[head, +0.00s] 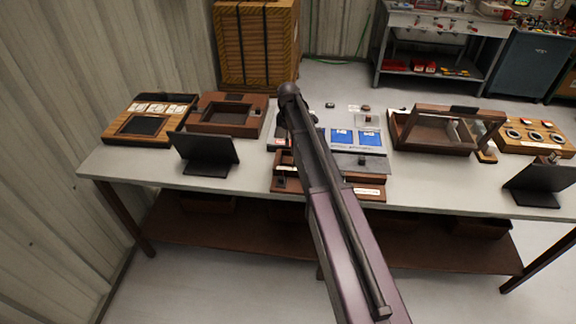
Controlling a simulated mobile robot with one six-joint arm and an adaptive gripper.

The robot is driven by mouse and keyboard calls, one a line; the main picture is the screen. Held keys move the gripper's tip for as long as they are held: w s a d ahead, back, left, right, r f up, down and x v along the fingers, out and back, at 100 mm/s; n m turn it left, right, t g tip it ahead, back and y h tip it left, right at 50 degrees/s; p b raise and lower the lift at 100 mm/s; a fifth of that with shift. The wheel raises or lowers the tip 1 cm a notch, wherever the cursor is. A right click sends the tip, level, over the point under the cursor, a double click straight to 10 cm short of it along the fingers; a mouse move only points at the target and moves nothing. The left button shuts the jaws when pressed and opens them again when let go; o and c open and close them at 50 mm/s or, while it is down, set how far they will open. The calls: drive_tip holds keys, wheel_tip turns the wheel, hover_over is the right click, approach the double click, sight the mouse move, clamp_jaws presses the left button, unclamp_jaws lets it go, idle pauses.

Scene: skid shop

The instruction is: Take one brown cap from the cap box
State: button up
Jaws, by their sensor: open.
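A low brown wooden box (367,193) with a pale label sits at the front middle of the table, and my arm crosses in front of it. Its left part shows small compartments, with what may be a small brown piece inside. It may be the cap box, but I cannot read the label. No brown cap can be made out for certain. My arm runs up across the middle of the view and ends above the table's back half. My gripper cannot be made out; the arm hides the area behind it.
The pale table (440,188) also holds a brown tray box (199,118), a wooden panel box (116,136), a dark stand (206,152), blue cards (371,138), a framed wooden box (401,141) and a right-hand dark stand (540,183). Bare tabletop shows between left stand and middle box.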

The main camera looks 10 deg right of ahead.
drive_tip(key=b, duration=0.5)
hover_over(288, 160)
drive_tip(key=shift+w+d+f, duration=0.1)
drive_tip(key=shift+f, duration=2.75)
drive_tip(key=shift+f, duration=0.1)
drive_tip(key=shift+f+b, duration=2.5)
drive_tip(key=shift+b, duration=0.15)
drive_tip(key=shift+c, duration=0.2)
drive_tip(key=c, duration=0.5)
